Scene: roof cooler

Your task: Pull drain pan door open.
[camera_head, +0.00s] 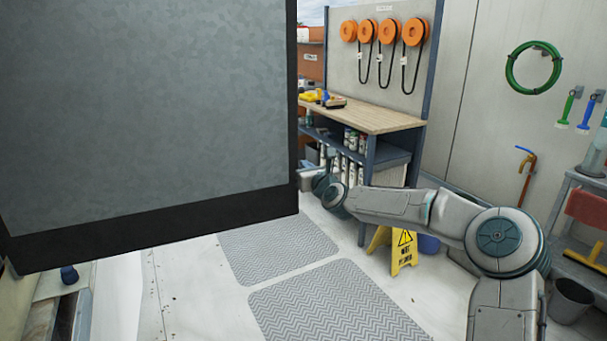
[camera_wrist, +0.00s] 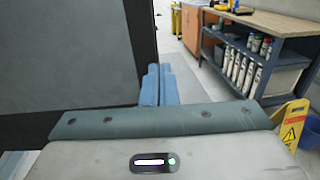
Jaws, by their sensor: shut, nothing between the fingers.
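A large grey panel with a black border, which looks like the drain pan door (camera_head: 145,110), fills the left of the head view. It also fills the left of the wrist view (camera_wrist: 65,55), with its dark edge just left of my fingers. I cannot tell its hinge or handle. My gripper (camera_wrist: 159,84) is shut, its two blue fingers together with nothing between them. The fingers are beside the panel's edge; whether they touch it I cannot tell. In the head view the fingertips are hidden behind the panel's lower right corner.
A workbench (camera_head: 375,117) with bottles on its lower shelf stands beyond my arm. A yellow wet-floor sign (camera_head: 404,250) stands below my arm. Grey patterned mats (camera_head: 330,305) lie on the open floor. A bucket (camera_head: 570,300) and shelf are at the right.

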